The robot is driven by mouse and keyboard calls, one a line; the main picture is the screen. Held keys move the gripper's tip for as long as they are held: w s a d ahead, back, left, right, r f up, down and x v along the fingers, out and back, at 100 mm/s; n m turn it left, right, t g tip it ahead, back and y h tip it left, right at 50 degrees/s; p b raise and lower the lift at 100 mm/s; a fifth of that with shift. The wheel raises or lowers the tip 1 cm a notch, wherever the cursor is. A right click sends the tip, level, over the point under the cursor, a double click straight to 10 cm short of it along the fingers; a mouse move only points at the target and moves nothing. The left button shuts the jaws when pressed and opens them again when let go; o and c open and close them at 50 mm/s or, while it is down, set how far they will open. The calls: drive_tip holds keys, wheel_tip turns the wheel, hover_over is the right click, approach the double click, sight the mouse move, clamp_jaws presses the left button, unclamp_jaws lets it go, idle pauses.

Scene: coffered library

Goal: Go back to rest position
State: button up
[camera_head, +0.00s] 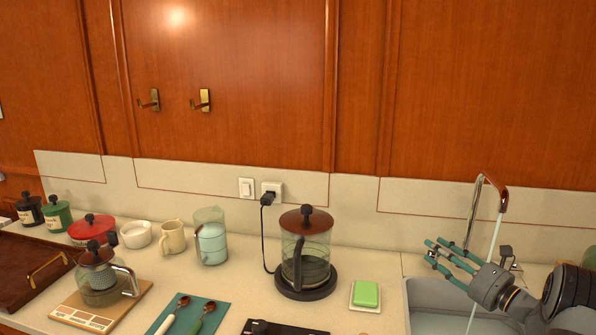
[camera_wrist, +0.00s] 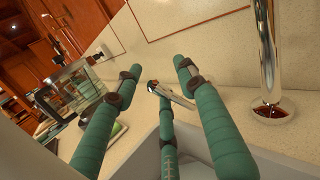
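My gripper (camera_head: 436,253) is at the right in the head view, over the sink's back-left rim beside the chrome faucet (camera_head: 477,208). Its teal fingers are spread apart with nothing held. In the wrist view my gripper (camera_wrist: 158,75) is also open. A small metal lever (camera_wrist: 172,95) shows between the fingers there; whether a finger touches it cannot be told. The faucet's post (camera_wrist: 267,50) stands to the right. A stream of water (camera_head: 487,265) runs from the spout into the sink (camera_head: 425,292).
A green sponge (camera_head: 366,293) on a dish, a kettle (camera_head: 306,255) on its base and a glass jug (camera_head: 210,240) stand left of the sink. Further left are a teal mat (camera_head: 214,312) with spoons, a coffee press (camera_head: 100,282) on a scale and a brown tray (camera_head: 25,262).

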drive_tip(key=r+m+p, duration=0.1)
drive_tip(key=p, duration=0.3)
drive_tip(key=shift+w+r+g, duration=0.2)
drive_tip(key=shift+w+g, duration=0.2)
drive_tip(key=b+v, duration=0.3)
drive_tip(key=v, duration=0.8)
drive_tip(key=w+d+r+t+b, duration=0.1)
drive_tip(key=w+d+r+t, duration=0.25)
drive_tip(key=r, duration=0.55)
drive_tip(key=w+a+n+y+b, duration=0.1)
drive_tip(key=a+b, duration=0.1)
drive_tip(key=a, duration=0.1)
drive_tip(key=w+a+f+n+y+b, duration=0.1)
drive_tip(key=w+a+b, duration=0.1)
drive_tip(key=a, duration=0.1)
drive_tip(key=w+a+f+g+y+b, duration=0.1)
drive_tip(key=a+b, duration=0.1)
drive_tip(key=a, duration=0.1)
drive_tip(key=shift+w+a+f+n, duration=0.25)
drive_tip(key=shift+w+a+n, duration=0.05)
drive_tip(key=shift+w+n, duration=0.1)
drive_tip(key=shift+s+f, duration=0.1)
drive_tip(key=shift+f, duration=0.65)
